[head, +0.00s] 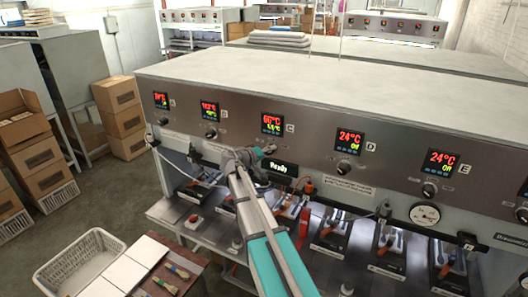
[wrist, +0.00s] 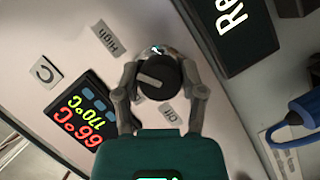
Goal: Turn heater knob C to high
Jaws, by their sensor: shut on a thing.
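Heater knob C (wrist: 158,78) is round and black with a pale grey bar across its face. In the wrist view my gripper (wrist: 160,80) has one finger on each side of it and is shut on it. A "High" label (wrist: 106,40) sits up and left of the knob, an "Off" label (wrist: 170,116) below it. In the head view my gripper (head: 260,153) is at the panel below the C display (head: 271,124), and hides the knob.
A "Ready" sign (head: 282,169) is close to my gripper's right. Knob D (head: 343,166) and knob B (head: 211,133) flank it on the steel panel. A blue-handled part (wrist: 305,110) shows at the wrist view's right.

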